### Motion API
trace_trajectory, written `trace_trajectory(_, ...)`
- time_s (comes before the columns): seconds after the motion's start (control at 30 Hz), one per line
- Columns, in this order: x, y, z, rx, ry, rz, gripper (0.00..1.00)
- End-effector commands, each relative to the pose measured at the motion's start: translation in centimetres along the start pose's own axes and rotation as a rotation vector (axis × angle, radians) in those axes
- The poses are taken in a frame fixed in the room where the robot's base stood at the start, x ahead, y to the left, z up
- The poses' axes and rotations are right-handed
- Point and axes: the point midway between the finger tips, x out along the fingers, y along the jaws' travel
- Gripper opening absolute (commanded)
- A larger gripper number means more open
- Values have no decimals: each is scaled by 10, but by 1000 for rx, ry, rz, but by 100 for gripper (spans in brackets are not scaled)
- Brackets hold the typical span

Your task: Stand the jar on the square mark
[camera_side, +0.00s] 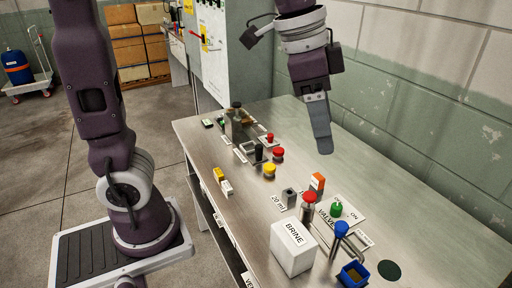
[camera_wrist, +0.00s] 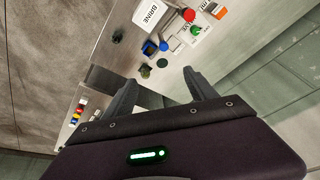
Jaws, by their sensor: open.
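Small pale square plates (camera_side: 240,155) lie at the table's far left part; I cannot tell which one is the square mark. My gripper (camera_side: 320,140) hangs above the table's back edge, well clear of everything. In the wrist view its two fingers (camera_wrist: 160,80) are apart with nothing between them.
The white BRINE box (camera_side: 292,248), a blue-topped post (camera_side: 339,236), a blue bin (camera_side: 352,274), a green knob (camera_side: 336,209) and an orange block (camera_side: 317,182) crowd the near half. Red (camera_side: 278,154) and yellow (camera_side: 269,170) knobs stand farther back. A block wall runs behind the table.

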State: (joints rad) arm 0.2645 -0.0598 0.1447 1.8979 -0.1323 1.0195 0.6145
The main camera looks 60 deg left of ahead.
Motion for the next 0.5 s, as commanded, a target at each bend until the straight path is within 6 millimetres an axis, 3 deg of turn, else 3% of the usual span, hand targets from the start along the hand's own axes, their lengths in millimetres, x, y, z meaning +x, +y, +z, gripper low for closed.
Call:
trace_trajectory(0.03,-18,8,35,-121,36,-37,66)
trace_trajectory(0.1,-28,21,81,-292,75,-92,66)
trace_trajectory(0.2,-25,38,130,-480,122,-161,66)
trace_trajectory(0.33,-16,50,163,-612,156,-213,66)
trace_trajectory(0.5,-12,52,169,-642,161,-223,66)
